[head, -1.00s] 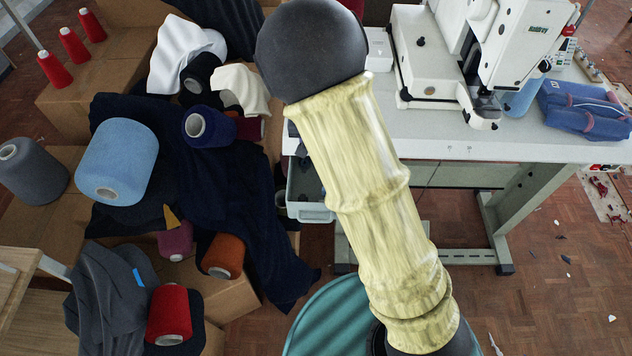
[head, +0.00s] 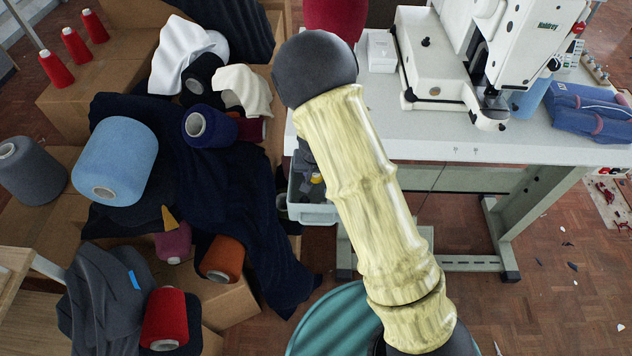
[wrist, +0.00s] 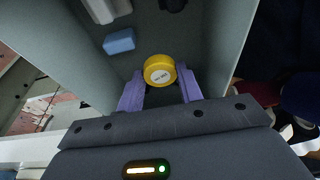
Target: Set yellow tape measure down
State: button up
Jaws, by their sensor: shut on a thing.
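The yellow tape measure (wrist: 159,70) is a round yellow puck with a pale label in the wrist view. My gripper (wrist: 160,86) has its two purple fingers shut on the sides of it. It is over or inside a grey bin (wrist: 226,50); whether it touches the bin's floor I cannot tell. In the head view, a small yellow patch, likely the tape measure (head: 316,178), shows in the grey bin (head: 311,214) beside the table.
A blue block (wrist: 119,41) and a pale object (wrist: 103,8) lie in the bin. The white sewing table (head: 470,135) carries a white machine (head: 432,60). Dark cloth (head: 255,215) and yarn cones, one light blue (head: 115,160), crowd the left.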

aim_at(316, 189)
jog(key=shift+f+b, duration=0.5)
jog(key=shift+f, duration=1.75)
jog(key=shift+f, duration=0.1)
jog(key=o, duration=1)
jog(key=shift+o, duration=0.2)
jog(key=p+v, duration=0.2)
jog(key=v, duration=1)
jog(key=shift+p, duration=0.4)
